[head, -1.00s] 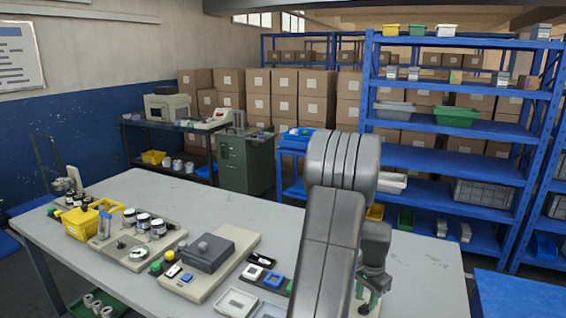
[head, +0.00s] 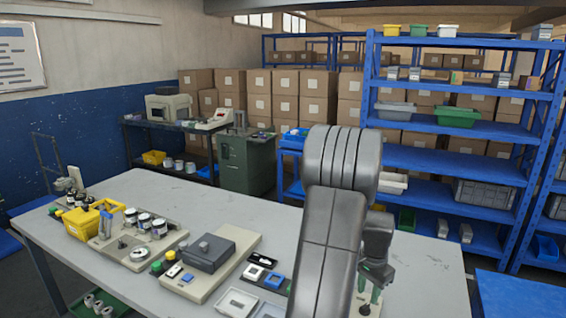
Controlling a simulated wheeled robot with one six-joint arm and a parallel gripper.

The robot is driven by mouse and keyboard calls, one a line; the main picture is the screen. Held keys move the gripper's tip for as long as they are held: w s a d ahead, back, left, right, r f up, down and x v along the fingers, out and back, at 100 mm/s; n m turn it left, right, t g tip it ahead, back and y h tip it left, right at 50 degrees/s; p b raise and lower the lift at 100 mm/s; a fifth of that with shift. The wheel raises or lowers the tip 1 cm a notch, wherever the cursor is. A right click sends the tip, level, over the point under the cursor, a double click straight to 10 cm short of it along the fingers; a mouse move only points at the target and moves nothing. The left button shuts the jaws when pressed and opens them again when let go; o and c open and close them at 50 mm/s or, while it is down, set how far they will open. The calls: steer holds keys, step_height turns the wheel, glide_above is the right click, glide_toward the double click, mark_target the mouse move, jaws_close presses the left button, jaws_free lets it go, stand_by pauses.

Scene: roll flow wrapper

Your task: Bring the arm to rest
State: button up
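My arm rises from the bottom of the head view, right of centre, and bends over the right part of the table. Its wrist hangs down beside the upper link. My gripper (head: 374,276) is at the lower end of the wrist, small, dark and partly hidden by my own arm. I cannot make out its fingers or whether they hold anything. The grey worktable (head: 425,270) lies beneath it.
On the table stand a yellow basket (head: 84,222), several jars (head: 144,223), a machine with a dark grey block (head: 206,252) and small trays (head: 238,301). Blue shelving (head: 455,160) stands behind at right. The table's right end looks clear.

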mark_target(366, 305)
step_height(366, 305, up, 9)
step_height(366, 305, down, 14)
steer(key=shift+r+p, duration=0.1)
steer(key=shift+p, duration=0.2)
steer(key=shift+r+n, duration=0.1)
steer(key=shift+n, duration=0.5)
steer(key=n+p, duration=0.2)
steer(key=n, duration=0.2)
steer(key=shift+r+n+p, duration=0.1)
steer(key=shift+n+p, duration=0.2)
steer(key=n+p, duration=0.4)
steer(key=n, duration=0.2)
steer(key=shift+r+n, duration=0.3)
steer(key=shift+r+b, duration=0.45)
steer(key=shift+r, duration=2.6)
steer(key=shift+s, duration=0.1)
